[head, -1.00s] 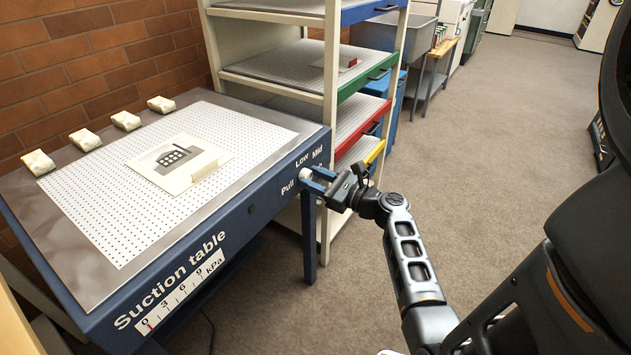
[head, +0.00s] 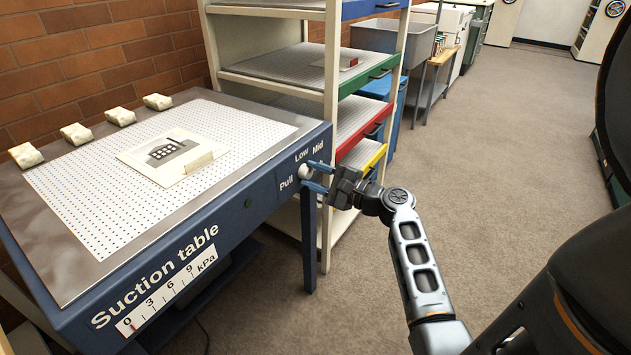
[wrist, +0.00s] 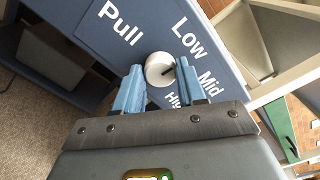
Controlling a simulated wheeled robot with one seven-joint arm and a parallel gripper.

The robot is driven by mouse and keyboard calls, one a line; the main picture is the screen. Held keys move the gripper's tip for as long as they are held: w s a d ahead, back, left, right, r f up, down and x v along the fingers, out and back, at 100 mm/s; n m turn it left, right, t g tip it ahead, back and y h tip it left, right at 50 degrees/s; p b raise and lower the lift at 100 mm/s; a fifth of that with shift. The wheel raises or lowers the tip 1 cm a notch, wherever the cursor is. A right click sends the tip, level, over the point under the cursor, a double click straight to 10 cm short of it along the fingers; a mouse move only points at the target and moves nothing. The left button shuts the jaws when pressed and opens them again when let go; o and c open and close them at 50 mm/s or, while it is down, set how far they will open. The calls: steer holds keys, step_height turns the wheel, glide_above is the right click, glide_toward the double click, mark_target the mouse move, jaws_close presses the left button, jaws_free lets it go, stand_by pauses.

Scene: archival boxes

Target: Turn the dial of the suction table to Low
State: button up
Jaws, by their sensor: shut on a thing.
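The suction table (head: 255,215) stands at the left, with its blue front edge facing me. Its round white dial (head: 305,171) sits near the right end of that edge, among the words Pull, Low and Mid. The wrist view shows the dial (wrist: 157,76) close up, with Pull, Low, Mid and a partly hidden High around it. A short dark mark lies on the dial's right side there; I cannot tell exactly which word it points to. My gripper (head: 316,176) has its two blue fingers on either side of the dial, shut on it. The wrist view shows my gripper (wrist: 160,68) too.
A pressure gauge (head: 170,295) on the table front has its red mark near 0. A picture card (head: 173,155) and several pale blocks (head: 75,134) lie on the tabletop. A shelf rack (head: 331,95) stands right behind the dial's end. The floor to the right is clear.

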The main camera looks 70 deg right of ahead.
steer(key=shift+n, duration=0.5)
steer(key=o, duration=1.1)
steer(key=v, duration=0.7)
steer(key=shift+s+a, duration=0.1)
steer(key=shift+s, duration=0.3)
